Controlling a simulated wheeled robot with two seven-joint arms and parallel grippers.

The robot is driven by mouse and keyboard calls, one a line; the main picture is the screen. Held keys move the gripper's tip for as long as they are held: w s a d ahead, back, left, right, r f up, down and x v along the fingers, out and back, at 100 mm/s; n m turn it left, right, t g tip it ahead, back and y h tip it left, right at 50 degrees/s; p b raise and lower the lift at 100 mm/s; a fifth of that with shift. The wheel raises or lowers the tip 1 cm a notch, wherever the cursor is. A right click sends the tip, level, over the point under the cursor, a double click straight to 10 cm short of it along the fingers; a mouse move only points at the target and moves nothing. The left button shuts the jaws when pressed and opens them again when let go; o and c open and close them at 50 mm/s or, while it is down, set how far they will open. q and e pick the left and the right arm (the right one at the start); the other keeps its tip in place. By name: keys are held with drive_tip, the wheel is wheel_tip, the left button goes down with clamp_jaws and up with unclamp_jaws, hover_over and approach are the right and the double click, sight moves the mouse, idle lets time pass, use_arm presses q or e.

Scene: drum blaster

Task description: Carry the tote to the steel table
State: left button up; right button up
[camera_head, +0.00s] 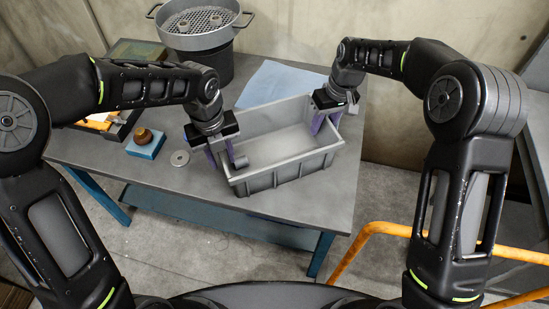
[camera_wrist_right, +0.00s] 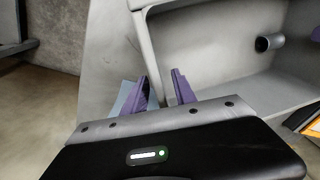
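The grey tote (camera_head: 292,170) is an open rectangular bin standing on a grey-topped table with blue legs. A small grey cylinder (camera_head: 240,161) lies inside it near the left end. My left gripper (camera_head: 221,152) is at the tote's left end, its purple fingers apart on either side of the end wall. My right gripper (camera_head: 327,122) is at the right end, near the back corner. In the right wrist view, its fingers (camera_wrist_right: 162,90) are apart with the tote's wall (camera_wrist_right: 147,45) between them. Whether either gripper touches the wall is not clear. I cannot identify a separate steel table.
The table (camera_head: 215,192) also carries a dark pot with a perforated tray (camera_head: 197,22), a blue block with a brown knob (camera_head: 146,144), a metal disc (camera_head: 180,158) and a blue sheet (camera_head: 270,83). An orange rail (camera_head: 352,250) stands at the lower right. Concrete floor shows in front.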

use_arm(q)
wheel_tip(320, 180, up, 12)
drive_tip(key=shift+s+a, duration=0.15)
drive_tip(key=shift+a, duration=0.1)
idle(0.3)
use_arm(e)
wheel_tip(320, 180, up, 12)
drive_tip(key=d, duration=0.2)
drive_tip(key=shift+s, duration=0.25)
drive_tip(key=shift+f, duration=0.15)
idle(0.6)
